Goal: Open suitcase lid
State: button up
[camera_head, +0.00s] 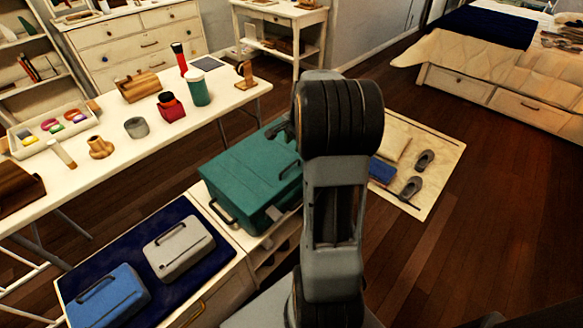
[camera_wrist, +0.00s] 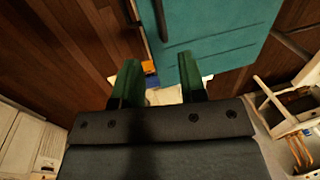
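The teal suitcase (camera_head: 250,172) stands on a low white bench, with its lid down as far as I can see. It has a dark handle (camera_head: 222,204) on its left end and another on top, and a latch at the front. My arm hides its right part. My gripper (camera_wrist: 158,76) is open, its two dark green fingers apart with nothing between them. The suitcase's teal surface (camera_wrist: 225,30) lies just beyond the fingers in the wrist view. In the head view my gripper is mostly hidden behind my arm near the suitcase's far right corner.
A blue case (camera_head: 108,298) and a grey case (camera_head: 180,248) lie on a dark blue mat left of the suitcase. A white table (camera_head: 90,170) with small items stands behind. A cream rug (camera_head: 425,195) with slippers lies right. The wooden floor (camera_head: 490,220) is clear there.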

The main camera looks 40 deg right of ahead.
aim_at(289, 167)
jog(key=f, duration=0.4)
jog(key=w+f+b, duration=0.1)
jog(key=f, duration=0.3)
jog(key=w+f+b, duration=0.1)
jog(key=f, duration=0.3)
jog(key=shift+w+a, duration=0.2)
jog(key=shift+a, duration=0.1)
grip_shut()
